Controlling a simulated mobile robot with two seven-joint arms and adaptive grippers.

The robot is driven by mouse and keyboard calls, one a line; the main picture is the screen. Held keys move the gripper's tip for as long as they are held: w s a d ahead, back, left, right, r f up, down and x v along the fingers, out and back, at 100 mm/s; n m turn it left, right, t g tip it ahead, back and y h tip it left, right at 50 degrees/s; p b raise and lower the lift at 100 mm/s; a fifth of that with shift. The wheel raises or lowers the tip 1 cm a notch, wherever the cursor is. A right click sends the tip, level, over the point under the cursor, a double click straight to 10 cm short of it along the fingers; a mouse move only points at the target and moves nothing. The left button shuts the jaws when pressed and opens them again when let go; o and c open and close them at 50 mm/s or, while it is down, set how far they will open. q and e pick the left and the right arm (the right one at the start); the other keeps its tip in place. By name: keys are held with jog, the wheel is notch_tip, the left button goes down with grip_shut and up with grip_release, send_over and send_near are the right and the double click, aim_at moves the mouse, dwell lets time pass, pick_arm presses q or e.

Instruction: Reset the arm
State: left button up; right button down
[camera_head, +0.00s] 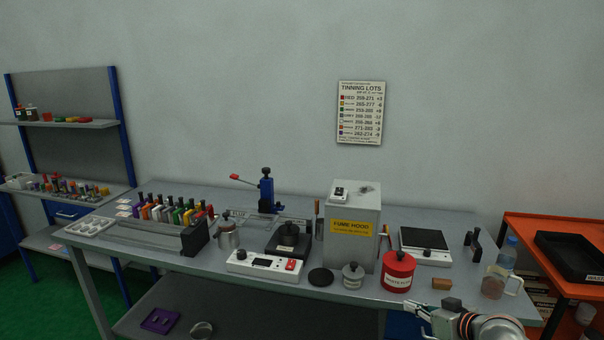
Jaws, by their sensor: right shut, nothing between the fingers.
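My right gripper (420,311) is at the lower right, in front of the front edge of the grey workbench (190,262). Its fingers are shut with nothing between them. My right arm comes in from the bottom right corner. The gripper is below and to the right of a red labelled canister (398,271) and apart from it. My left gripper is not in view.
An orange table (560,228) with a black tray stands right. Shelves stand left.

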jog(key=s+a+f, duration=0.4)
jog(key=s+f, duration=0.3)
jog(key=s, duration=0.2)
jog(key=s+a+f, duration=0.5)
jog(key=s+f, duration=0.3)
jog(key=s, duration=0.1)
jog(key=s+f+h, duration=0.3)
jog(key=s, duration=1.4)
jog(key=shift+f+g, duration=0.2)
jog(key=shift+g, duration=0.1)
